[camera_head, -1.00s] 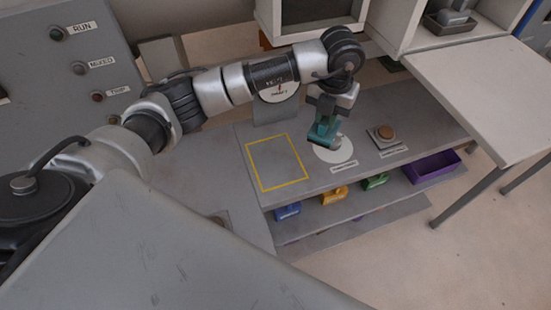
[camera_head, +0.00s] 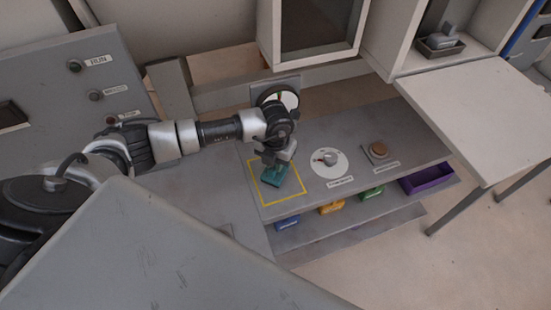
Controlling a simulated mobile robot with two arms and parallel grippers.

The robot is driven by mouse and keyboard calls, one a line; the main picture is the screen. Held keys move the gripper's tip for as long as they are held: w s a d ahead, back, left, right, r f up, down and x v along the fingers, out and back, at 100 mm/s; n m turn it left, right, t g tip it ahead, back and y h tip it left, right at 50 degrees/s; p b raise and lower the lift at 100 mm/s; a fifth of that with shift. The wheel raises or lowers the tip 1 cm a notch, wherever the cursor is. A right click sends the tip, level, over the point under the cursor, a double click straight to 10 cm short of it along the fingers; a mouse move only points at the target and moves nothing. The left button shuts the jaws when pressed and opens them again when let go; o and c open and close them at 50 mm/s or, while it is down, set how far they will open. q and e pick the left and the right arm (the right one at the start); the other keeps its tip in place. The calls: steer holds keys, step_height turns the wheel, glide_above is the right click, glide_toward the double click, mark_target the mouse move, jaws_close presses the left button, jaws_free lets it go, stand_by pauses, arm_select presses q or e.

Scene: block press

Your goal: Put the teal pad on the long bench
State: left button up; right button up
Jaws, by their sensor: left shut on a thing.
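My left gripper (camera_head: 272,165) points down over the grey bench (camera_head: 310,190), above the yellow-outlined square. It is shut on the teal pad (camera_head: 273,181). The teal pad shows just below the fingers, within the yellow outline (camera_head: 295,202) in the picture. I cannot tell whether the pad touches the bench top or hangs a little above it. The gripper hides part of the pad's upper side. My right gripper is not in view.
A white dial (camera_head: 328,163) and a brown round button (camera_head: 379,150) sit on the bench right of the outline. Blue, yellow (camera_head: 332,206) and green items and a purple bin (camera_head: 428,177) are on the shelf below. A pale table (camera_head: 485,100) stands at right.

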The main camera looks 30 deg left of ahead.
arm_select(q)
steer(key=shift+f, duration=0.25)
steer(key=shift+f, duration=0.25)
steer(key=o, duration=0.8)
steer(key=shift+r, duration=0.1)
steer(key=shift+c, duration=0.2)
